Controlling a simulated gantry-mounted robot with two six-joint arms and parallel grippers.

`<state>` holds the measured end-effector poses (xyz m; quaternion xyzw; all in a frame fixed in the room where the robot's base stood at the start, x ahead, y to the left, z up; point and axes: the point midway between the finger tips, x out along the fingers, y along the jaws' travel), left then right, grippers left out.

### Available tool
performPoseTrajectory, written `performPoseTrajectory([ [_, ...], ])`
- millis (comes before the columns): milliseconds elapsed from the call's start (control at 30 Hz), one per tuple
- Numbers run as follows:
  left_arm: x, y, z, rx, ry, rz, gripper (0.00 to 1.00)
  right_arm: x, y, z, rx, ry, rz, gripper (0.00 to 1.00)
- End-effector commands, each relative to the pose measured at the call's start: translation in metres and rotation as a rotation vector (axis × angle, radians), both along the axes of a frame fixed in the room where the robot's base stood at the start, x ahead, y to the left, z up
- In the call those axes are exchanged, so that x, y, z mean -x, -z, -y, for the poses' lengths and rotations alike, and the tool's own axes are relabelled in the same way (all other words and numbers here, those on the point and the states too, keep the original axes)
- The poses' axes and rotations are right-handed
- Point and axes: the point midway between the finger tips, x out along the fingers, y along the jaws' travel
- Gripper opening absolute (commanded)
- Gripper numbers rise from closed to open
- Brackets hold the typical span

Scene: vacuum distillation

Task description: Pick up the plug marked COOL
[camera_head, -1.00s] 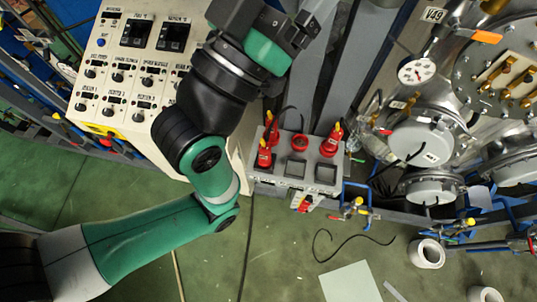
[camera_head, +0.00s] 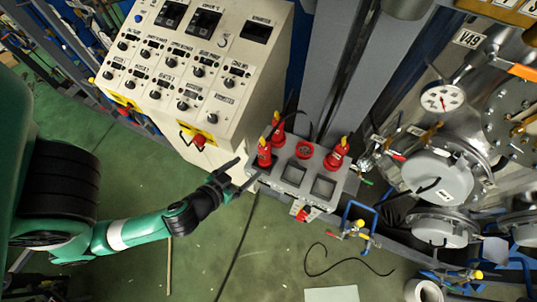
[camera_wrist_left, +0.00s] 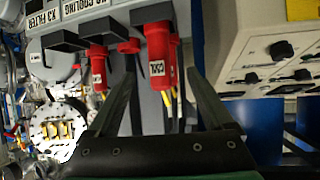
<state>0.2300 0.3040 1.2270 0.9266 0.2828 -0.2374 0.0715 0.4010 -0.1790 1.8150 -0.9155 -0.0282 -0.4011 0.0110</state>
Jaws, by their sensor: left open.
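In the left wrist view a red plug (camera_wrist_left: 159,45) hangs in a grey socket panel, with a white label that appears to read COOL. A second red plug (camera_wrist_left: 97,60) sits beside it, its label too small to read. In the head view red plugs (camera_head: 264,153), (camera_head: 277,130) and (camera_head: 337,156) stand on the grey socket box (camera_head: 291,174); their labels are not legible there. My left gripper (camera_head: 240,174) is open and empty, just left of the box. In the wrist view its fingers (camera_wrist_left: 158,100) straddle the space before the labelled plug, apart from it. My right gripper is out of view.
A cream control cabinet (camera_head: 196,72) with knobs stands behind and left of the box. Steel vessels (camera_head: 437,176), a gauge (camera_head: 441,97) and blue-handled valves (camera_head: 357,222) crowd the right. A black cable (camera_head: 345,268) lies on the open green floor in front.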

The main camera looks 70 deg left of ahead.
Motion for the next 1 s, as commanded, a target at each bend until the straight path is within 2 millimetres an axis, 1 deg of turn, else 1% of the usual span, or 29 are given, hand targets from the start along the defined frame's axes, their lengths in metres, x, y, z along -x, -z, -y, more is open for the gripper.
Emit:
performPoseTrajectory([
  [167, -0.016, 0.008, -0.013, 0.001, -0.012, 0.004, 0.85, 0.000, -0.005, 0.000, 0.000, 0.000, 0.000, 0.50],
  [333, -0.039, 0.025, -0.027, 0.001, -0.006, 0.003, 0.85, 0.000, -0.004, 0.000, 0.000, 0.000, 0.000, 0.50],
  [433, -0.044, 0.029, -0.030, 0.000, -0.003, 0.003, 0.85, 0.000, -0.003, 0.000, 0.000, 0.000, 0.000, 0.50],
  [533, -0.045, 0.030, -0.030, 0.001, 0.000, 0.003, 0.85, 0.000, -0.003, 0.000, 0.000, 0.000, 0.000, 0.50],
  [667, -0.053, 0.039, -0.035, 0.000, -0.004, 0.004, 0.85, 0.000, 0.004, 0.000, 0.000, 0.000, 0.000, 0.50],
  [800, -0.071, 0.055, -0.045, 0.001, -0.004, 0.004, 0.85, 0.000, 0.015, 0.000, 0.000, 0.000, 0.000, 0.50],
  [900, -0.079, 0.059, -0.051, 0.001, -0.003, 0.003, 0.85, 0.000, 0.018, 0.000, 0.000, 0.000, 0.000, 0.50],
  [1000, -0.082, 0.060, -0.053, 0.000, 0.000, 0.001, 0.85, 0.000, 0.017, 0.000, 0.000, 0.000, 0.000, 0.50],
])
